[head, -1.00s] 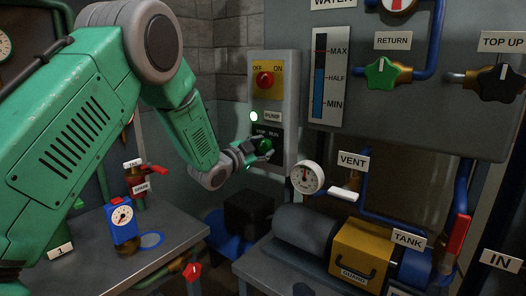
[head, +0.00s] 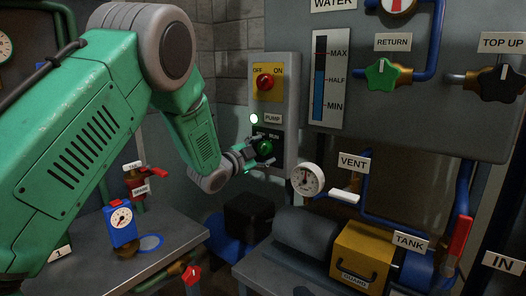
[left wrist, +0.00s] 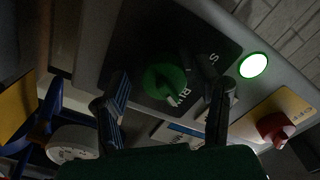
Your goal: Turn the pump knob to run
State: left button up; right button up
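The green pump knob (head: 265,147) sits on a black plate under the PUMP label (head: 273,118) on a grey wall panel. RUN is legible at the plate's upper right; the lettering at its upper left is partly hidden. In the left wrist view, the green knob (left wrist: 163,78) has a white mark toward the lower right. My left gripper (head: 256,155) is at the knob. In the left wrist view, the open fingers of the left gripper (left wrist: 167,84) stand on either side of the knob, with visible gaps. My right gripper is not in view.
A lit round lamp (head: 254,118) is beside the PUMP label. A red OFF/ON knob (head: 265,82) on a yellow plate is above. A round gauge (head: 307,178) and a white-handled VENT valve (head: 344,196) are at the lower right. A workbench (head: 180,238) stands below my arm.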

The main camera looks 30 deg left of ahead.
pick_arm(q)
jog(key=shift+r, duration=0.1)
jog(key=s+a, duration=0.1)
jog(key=s, duration=1)
jog(key=shift+s, duration=0.4)
jog(key=shift+f, duration=0.2)
